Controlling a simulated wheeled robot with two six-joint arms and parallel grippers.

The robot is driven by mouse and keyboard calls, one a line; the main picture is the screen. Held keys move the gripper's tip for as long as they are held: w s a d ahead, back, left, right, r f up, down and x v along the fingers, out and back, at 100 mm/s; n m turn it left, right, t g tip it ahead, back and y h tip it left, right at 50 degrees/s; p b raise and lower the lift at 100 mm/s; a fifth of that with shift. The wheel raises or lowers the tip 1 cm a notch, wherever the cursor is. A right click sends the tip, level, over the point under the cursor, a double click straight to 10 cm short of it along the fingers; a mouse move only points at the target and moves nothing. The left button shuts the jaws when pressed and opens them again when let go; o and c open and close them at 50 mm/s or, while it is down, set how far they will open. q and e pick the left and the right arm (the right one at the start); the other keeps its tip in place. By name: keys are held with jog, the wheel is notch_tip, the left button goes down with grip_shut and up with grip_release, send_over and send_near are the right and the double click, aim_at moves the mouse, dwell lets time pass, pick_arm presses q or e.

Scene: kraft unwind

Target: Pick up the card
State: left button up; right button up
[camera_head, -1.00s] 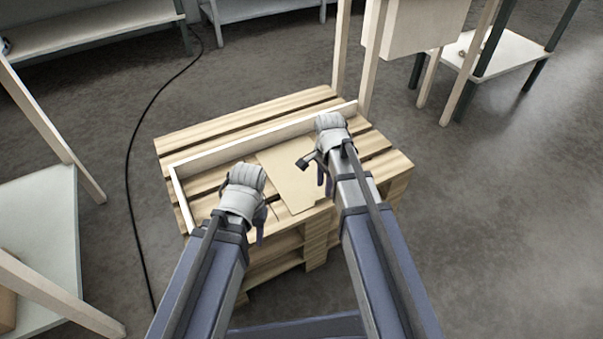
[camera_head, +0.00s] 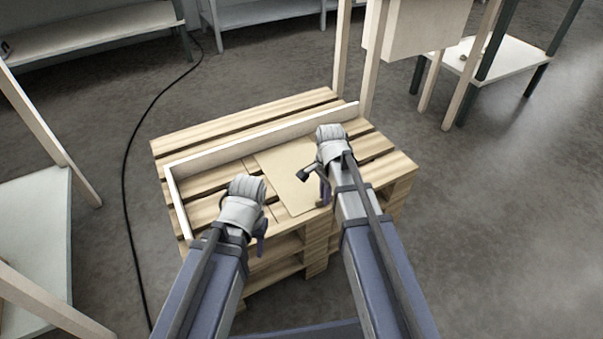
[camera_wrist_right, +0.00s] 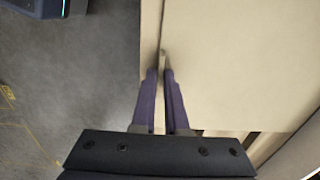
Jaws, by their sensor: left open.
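The card (camera_head: 283,172) is a flat tan sheet lying on the wooden pallet stack, between my two wrists in the head view. In the right wrist view the card (camera_wrist_right: 245,65) fills the upper right. My right gripper (camera_wrist_right: 160,74) has its purple fingers close together at the card's left edge; whether the edge is between the tips cannot be told. In the head view my right gripper (camera_head: 324,190) is beside the card's right side. My left gripper (camera_head: 261,240) is open near the pallet's front edge, left of the card, and its fingers are mostly hidden.
The pallet (camera_head: 235,130) has gaps between slats and a raised white L-shaped rail (camera_head: 225,154) along its back and left. Pale posts (camera_head: 374,55) stand behind it. A white table (camera_head: 35,235) is at left. A black cable (camera_head: 128,190) runs along the floor.

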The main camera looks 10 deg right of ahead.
grip_shut()
pick_arm(q)
jog(key=shift+r, duration=0.1)
pick_arm(e)
jog(key=shift+r, duration=0.1)
